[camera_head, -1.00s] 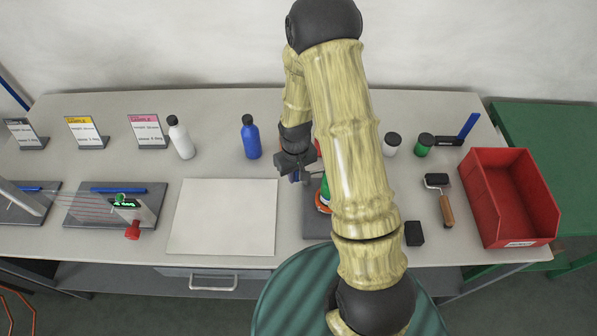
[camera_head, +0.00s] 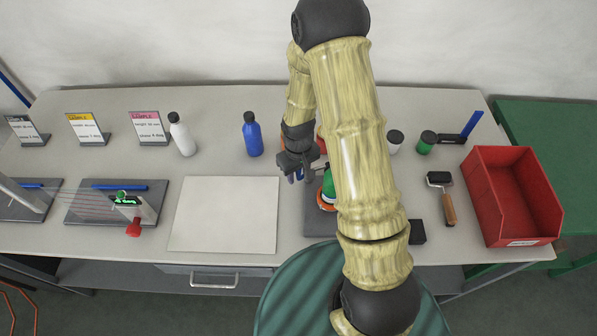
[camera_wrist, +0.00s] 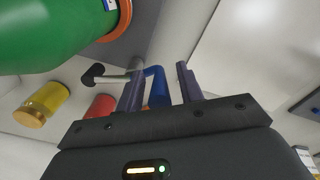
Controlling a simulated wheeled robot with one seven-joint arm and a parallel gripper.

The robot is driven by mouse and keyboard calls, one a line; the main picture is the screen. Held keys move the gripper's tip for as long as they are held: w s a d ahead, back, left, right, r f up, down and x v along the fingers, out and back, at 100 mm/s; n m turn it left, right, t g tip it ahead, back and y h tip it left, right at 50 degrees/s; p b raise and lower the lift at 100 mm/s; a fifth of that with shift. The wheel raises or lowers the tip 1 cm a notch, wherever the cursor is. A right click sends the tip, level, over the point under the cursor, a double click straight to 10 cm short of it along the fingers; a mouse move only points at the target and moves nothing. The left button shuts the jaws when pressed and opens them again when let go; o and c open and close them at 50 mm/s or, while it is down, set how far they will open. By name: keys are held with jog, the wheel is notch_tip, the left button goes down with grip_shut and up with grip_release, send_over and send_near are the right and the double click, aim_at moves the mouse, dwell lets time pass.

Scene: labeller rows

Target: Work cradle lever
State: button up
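The cradle is a grey base (camera_head: 318,224) on the bench, partly hidden behind my arm. A green bottle (camera_head: 328,184) sits in it with an orange ring (camera_head: 325,205) around it; the bottle (camera_wrist: 45,35) fills the wrist view's upper left. The wrist view shows a lever with a metal rod and black knob (camera_wrist: 92,76), and a blue bar (camera_wrist: 156,88) beside it. My gripper (camera_head: 297,178) is at the cradle's back left. Its fingers (camera_wrist: 160,70) are apart, with the blue bar seen between or beyond them; contact cannot be told.
A blank pale board (camera_head: 225,215) lies left of the cradle. A blue bottle (camera_head: 252,135) and a white bottle (camera_head: 181,136) stand behind it. To the right are a roller (camera_head: 443,195), a black block (camera_head: 418,232) and a red bin (camera_head: 512,200).

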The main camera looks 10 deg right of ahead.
notch_tip(320, 180, up, 17)
jog(key=b, duration=0.2)
jog(key=shift+r, duration=0.2)
dwell(0.5)
jog(key=s+d+m+t, duration=0.2)
jog(key=s+d+m, duration=0.1)
jog(key=s, duration=0.8)
jog(key=shift+d+m+t, duration=0.25)
jog(key=shift+m+t, duration=0.05)
jog(key=shift+m, duration=0.1)
jog(key=shift+f, duration=0.1)
dwell(1.9)
